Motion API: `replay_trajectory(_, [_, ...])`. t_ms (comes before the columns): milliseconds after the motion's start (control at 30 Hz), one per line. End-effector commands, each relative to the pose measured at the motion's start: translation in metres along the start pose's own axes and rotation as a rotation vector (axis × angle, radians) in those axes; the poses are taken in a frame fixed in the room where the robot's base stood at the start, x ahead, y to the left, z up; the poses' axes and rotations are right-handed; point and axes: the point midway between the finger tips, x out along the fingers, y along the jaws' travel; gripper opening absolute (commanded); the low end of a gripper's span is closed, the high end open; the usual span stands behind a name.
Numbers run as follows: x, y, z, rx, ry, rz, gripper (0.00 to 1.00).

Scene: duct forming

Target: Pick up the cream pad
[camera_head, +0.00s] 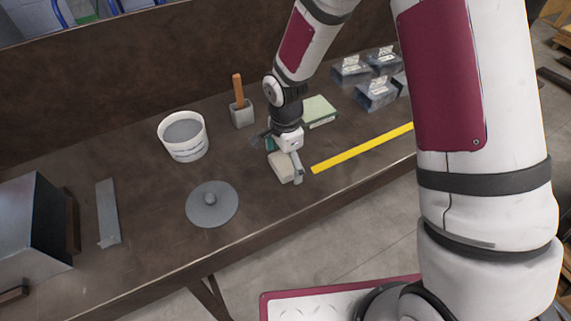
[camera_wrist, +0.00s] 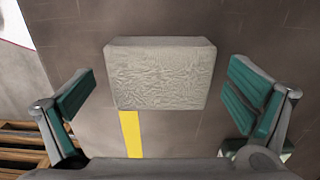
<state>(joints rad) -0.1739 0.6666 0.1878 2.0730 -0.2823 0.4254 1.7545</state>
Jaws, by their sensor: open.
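The cream pad (camera_head: 280,167) is a small pale block on the brown workbench, directly under my gripper in the head view. In the wrist view the pad (camera_wrist: 158,75) shows a crinkled pale face, between and beyond my fingertips. My gripper (camera_wrist: 158,98) is open, with one green-padded finger on each side of the pad and a visible gap on both sides. In the head view my gripper (camera_head: 285,161) is at the pad, and its fingers partly cover it. I cannot tell exactly how far the fingers reach down beside the pad.
On the workbench (camera_head: 150,222) are a yellow strip (camera_head: 362,148) right of the pad, a grey disc with a knob (camera_head: 212,205), a white bucket (camera_head: 183,137), a block with an orange handle (camera_head: 241,112), a pale green pad (camera_head: 319,110) and several dark packages (camera_head: 376,93).

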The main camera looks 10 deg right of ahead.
Motion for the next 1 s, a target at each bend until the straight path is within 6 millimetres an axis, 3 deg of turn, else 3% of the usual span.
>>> replay_trajectory(100, [0.0,0.0,0.0,0.0,0.0,0.0,0.98])
replay_trajectory(133, [0.0,0.0,0.0,0.0,0.0,0.0,0.94])
replay_trajectory(333, [0.0,0.0,0.0,0.0,0.0,0.0,0.48])
replay_trajectory(767, [-0.004,0.0,0.0,0.001,0.0,-0.001,0.47])
replay_trajectory(1000, [-0.026,-0.001,0.0,0.001,0.001,-0.004,0.47])
